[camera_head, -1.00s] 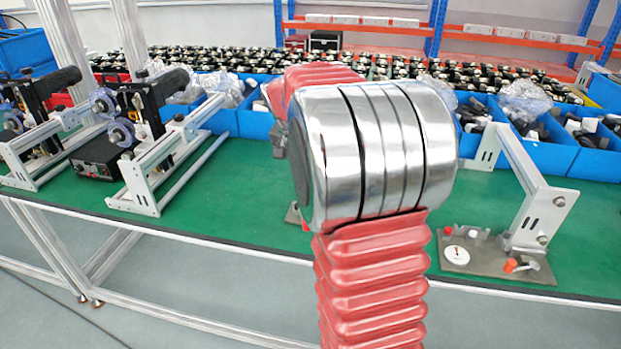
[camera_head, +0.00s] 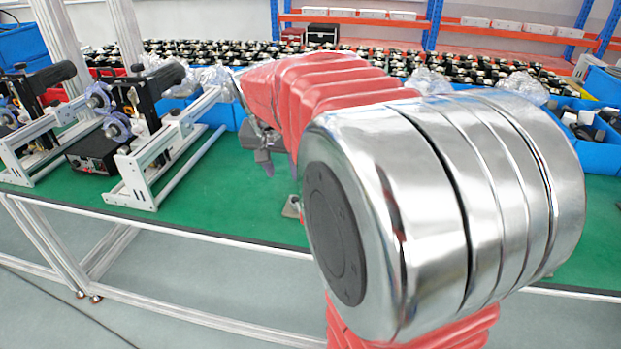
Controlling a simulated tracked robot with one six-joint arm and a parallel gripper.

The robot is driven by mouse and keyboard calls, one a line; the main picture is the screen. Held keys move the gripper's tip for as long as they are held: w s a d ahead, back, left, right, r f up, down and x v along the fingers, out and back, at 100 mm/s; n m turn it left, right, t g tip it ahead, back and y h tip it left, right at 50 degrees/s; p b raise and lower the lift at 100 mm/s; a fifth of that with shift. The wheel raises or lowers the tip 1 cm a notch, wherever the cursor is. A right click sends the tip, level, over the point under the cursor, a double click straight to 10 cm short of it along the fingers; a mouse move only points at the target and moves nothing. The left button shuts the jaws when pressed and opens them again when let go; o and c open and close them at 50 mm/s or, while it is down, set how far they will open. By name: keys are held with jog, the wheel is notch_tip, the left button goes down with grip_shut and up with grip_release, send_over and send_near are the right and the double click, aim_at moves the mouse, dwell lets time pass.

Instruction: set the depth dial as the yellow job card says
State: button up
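My gripper (camera_head: 264,150) shows as a small dark grey shape at the end of my red-sleeved arm, above the green bench top, left of centre. Its fingers are too small and partly covered to tell open from shut. A grey metal piece (camera_head: 292,207) lies on the bench below it, partly hidden behind my arm's large silver joint. The plate with the white dial, seen earlier at the right, is now hidden behind that joint. I cannot make out a yellow job card.
Two white-framed fixtures with black devices (camera_head: 155,150) stand on the green bench (camera_head: 235,205) at the left. Blue bins (camera_head: 590,150) with parts line the back. The bench front between the left fixtures and my arm is clear.

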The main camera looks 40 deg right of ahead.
jog(key=s+a+f+n+t+y, duration=0.2)
jog(key=s+a+n, duration=0.8)
jog(key=s+a, duration=0.9)
jog(key=a+y, duration=0.1)
jog(key=a, duration=0.2)
jog(key=shift+t, duration=0.4)
jog(key=shift+a+f, duration=0.1)
jog(key=shift+c, duration=1)
